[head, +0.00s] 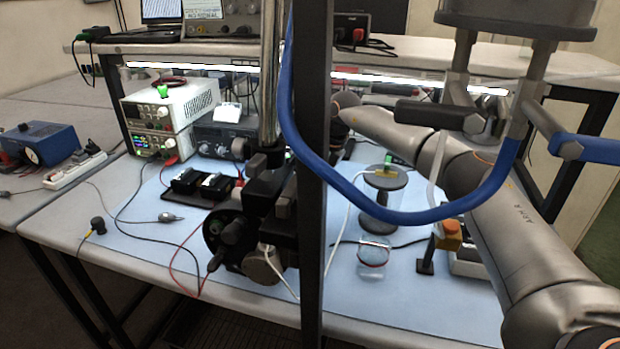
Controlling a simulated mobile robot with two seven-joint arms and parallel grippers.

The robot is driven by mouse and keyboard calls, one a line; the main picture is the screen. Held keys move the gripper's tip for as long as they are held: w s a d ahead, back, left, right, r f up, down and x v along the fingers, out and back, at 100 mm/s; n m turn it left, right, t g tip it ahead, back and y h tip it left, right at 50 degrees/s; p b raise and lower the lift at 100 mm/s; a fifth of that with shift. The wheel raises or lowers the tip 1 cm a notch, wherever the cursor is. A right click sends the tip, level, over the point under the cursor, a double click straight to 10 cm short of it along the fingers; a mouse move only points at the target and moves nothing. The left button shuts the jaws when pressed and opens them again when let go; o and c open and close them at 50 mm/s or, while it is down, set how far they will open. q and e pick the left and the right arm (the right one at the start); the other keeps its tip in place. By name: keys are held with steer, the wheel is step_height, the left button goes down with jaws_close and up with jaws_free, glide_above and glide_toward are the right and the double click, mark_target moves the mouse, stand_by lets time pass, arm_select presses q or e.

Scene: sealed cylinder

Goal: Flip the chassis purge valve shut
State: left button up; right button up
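A grey cylindrical housing (515,20) hangs close to me at the top right, with two pipes below it. The left pipe carries a valve with a dark bar handle (425,113), lying roughly level. The right pipe carries a valve with a blue handle (597,149), also roughly level, and a thick blue hose (400,214) loops from it to the left. No label shows which is the chassis purge valve. My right arm comes in from the lower right and reaches behind these fittings. I make out neither gripper's fingers.
A dark upright and a chrome pole cross the middle, with a black clamped device (265,205). On the blue mat stand a clear cylinder with grey lid (385,179), a clear jar (373,268), an orange button box (448,235) and a black holder (200,187). Cables lie around.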

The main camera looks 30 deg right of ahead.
steer(key=c, duration=1.4)
steer(key=shift+o, duration=0.2)
